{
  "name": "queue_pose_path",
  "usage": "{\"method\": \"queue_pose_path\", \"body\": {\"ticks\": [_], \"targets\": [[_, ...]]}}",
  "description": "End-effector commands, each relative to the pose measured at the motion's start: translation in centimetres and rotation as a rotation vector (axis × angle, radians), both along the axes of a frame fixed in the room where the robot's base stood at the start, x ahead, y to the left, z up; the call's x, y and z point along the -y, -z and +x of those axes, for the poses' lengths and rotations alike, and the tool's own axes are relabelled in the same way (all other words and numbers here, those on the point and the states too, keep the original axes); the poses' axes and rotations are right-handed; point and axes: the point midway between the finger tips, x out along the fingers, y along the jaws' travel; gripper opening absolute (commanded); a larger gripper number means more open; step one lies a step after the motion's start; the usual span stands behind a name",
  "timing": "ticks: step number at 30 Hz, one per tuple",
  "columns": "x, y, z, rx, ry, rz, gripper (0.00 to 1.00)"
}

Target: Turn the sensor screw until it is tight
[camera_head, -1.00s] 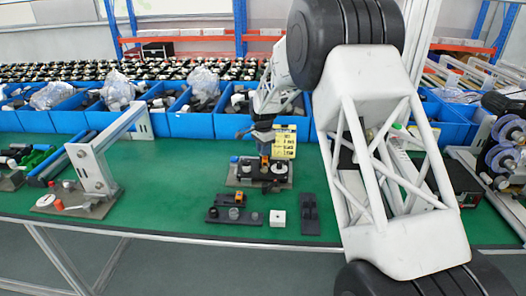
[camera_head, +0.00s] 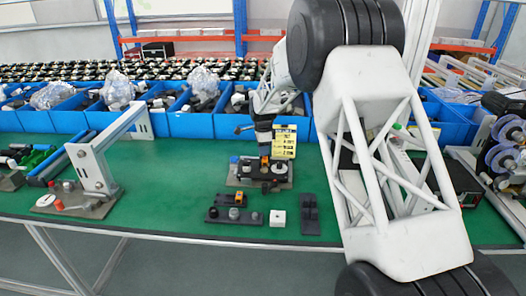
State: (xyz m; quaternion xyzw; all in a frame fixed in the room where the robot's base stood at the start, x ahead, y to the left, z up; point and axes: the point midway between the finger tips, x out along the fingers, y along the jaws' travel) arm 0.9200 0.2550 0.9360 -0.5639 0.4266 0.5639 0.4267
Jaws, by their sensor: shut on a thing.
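My gripper (camera_head: 264,147) points down over a small fixture (camera_head: 245,180) on the green table, near the middle of the picture. The fixture is a dark plate carrying a black part, an orange piece (camera_head: 265,160) and a pale round disc (camera_head: 279,169). My gripper is shut at the orange piece, at the top of the black part. The sensor screw is too small to make out between the fingertips, and the fingers hide part of it.
In front lie a black block with grey and orange pieces (camera_head: 236,214), a white cube (camera_head: 278,218) and a black bar (camera_head: 310,214). A yellow label card (camera_head: 284,141) stands behind the fixture. Blue bins (camera_head: 190,124) line the back. A grey press-like stand (camera_head: 95,170) is at left.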

Motion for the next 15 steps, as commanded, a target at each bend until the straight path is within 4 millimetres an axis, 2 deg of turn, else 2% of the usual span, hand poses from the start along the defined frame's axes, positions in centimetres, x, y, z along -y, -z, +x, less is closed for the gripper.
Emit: {"method": "queue_pose_path", "body": {"ticks": [15], "targets": [[0.03, 0.10, -0.02, -0.001, 0.400, 0.000, 0.00]]}}
